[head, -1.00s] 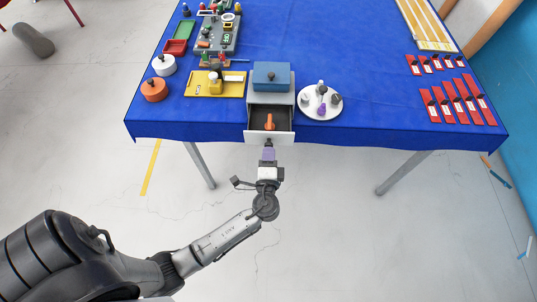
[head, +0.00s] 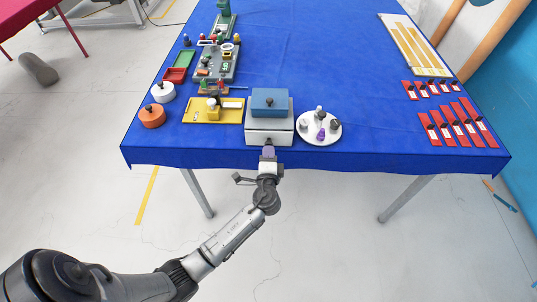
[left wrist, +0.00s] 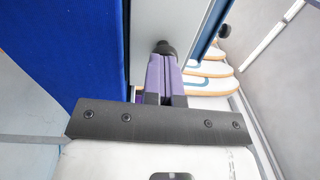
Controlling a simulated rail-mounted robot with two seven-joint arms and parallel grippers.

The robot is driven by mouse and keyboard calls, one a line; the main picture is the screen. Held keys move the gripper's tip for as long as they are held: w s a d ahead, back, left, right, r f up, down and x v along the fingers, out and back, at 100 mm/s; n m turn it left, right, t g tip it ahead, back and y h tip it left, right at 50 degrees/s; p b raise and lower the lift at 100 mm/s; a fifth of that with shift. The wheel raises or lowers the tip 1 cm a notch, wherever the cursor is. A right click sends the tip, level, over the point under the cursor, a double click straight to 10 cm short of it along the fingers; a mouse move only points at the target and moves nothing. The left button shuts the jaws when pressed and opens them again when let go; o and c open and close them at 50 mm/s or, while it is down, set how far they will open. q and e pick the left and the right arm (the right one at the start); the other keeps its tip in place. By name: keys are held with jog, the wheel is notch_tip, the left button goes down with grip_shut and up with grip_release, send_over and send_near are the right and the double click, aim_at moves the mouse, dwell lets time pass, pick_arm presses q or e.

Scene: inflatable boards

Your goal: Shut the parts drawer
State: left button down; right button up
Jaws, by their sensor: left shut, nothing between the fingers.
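The parts drawer (head: 284,137) sits in a small grey cabinet (head: 285,104) at the front edge of the blue table. Its pale front looks flush with the cabinet, and its inside is hidden. My left gripper (head: 268,151) is at the drawer front, its purple fingers shut with nothing between them. In the left wrist view the shut fingertips (left wrist: 165,60) are at the dark drawer knob (left wrist: 165,47), which stands out from the pale drawer front (left wrist: 152,22). They seem to touch the knob. My right gripper is out of view.
A blue box (head: 270,98) stands on the cabinet. A round white tray (head: 331,138) with small pieces is close on the right, a yellow board (head: 197,116) on the left. Red pieces (head: 450,130) lie far right. The table's middle is clear.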

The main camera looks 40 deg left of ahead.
pick_arm(q)
jog(key=v, duration=1.4)
jog(key=shift+b, duration=0.35)
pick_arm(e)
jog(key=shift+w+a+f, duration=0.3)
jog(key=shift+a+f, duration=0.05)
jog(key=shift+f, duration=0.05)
pick_arm(q)
jog(key=s+d+f+n+g+h, duration=0.1)
jog(key=s+f+n+g+h, duration=0.2)
jog(key=s, duration=0.4)
jog(key=s+d+f+n+g+h, duration=0.2)
jog(key=s+g+h, duration=0.25)
jog(key=s, duration=0.35)
jog(key=s+d+f+n+g+h, duration=0.1)
jog(key=s+f+n+g+h, duration=0.15)
jog(key=s+h, duration=0.35)
notch_tip(320, 180, up, 33)
jog(key=y+p, duration=0.1)
jog(key=p, duration=3.2)
jog(key=shift+s, duration=0.45)
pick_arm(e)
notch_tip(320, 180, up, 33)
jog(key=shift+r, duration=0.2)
